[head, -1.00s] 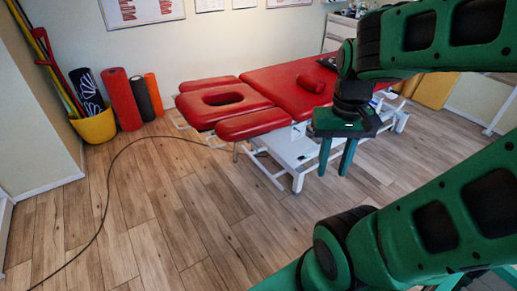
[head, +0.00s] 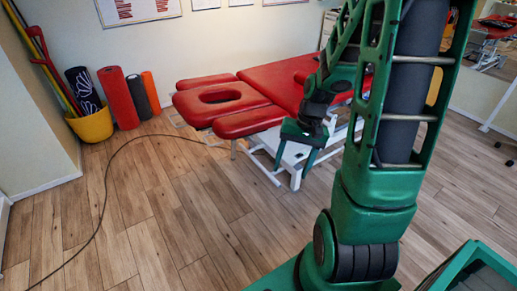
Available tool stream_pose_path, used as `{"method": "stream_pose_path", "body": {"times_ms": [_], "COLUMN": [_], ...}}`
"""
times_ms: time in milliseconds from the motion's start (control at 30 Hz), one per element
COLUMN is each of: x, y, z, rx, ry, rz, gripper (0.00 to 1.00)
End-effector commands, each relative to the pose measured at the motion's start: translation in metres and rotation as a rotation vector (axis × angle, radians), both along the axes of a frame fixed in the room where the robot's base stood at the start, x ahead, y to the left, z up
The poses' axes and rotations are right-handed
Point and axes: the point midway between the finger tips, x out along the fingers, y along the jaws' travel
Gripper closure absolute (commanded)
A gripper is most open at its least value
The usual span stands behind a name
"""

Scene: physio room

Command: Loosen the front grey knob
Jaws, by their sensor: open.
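The red treatment table (head: 262,83) with a white base stands in the middle of the head view. Its head end has a face hole and separate padded armrests. The front armrest (head: 248,123) is nearest to me. I cannot make out a grey knob; that part of the table frame is small and partly behind my gripper. My gripper (head: 291,168) is open and empty, fingers pointing down, just right of the front armrest in the picture. I cannot tell whether it touches the table. My arm hides much of the table's right part.
A black cable (head: 108,170) curves over the wooden floor toward the table base. A yellow bucket (head: 92,126) with rolled items stands by the left wall, with a red roll (head: 118,98) and other rolls beside it. The floor at front left is otherwise clear.

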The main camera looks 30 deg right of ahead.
Motion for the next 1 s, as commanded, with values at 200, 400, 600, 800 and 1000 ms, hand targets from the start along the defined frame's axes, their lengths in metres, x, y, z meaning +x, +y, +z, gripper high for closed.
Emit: {"method": "stream_pose_path", "body": {"times_ms": [200, 400, 600, 800, 1000], "x": [0.037, 0.07, 0.103, 0.138, 0.17], "y": [0.014, 0.031, 0.045, 0.048, 0.035], "z": [-0.056, -0.097, -0.126, -0.144, -0.153], "rx": [0.179, 0.365, 0.576, 0.8, 1.04], "ry": [-0.024, -0.063, -0.107, -0.153, -0.199], "rz": [-0.123, -0.277, -0.471, -0.703, -0.971], "gripper": [0.39, 0.39, 0.39, 0.39, 0.39]}}
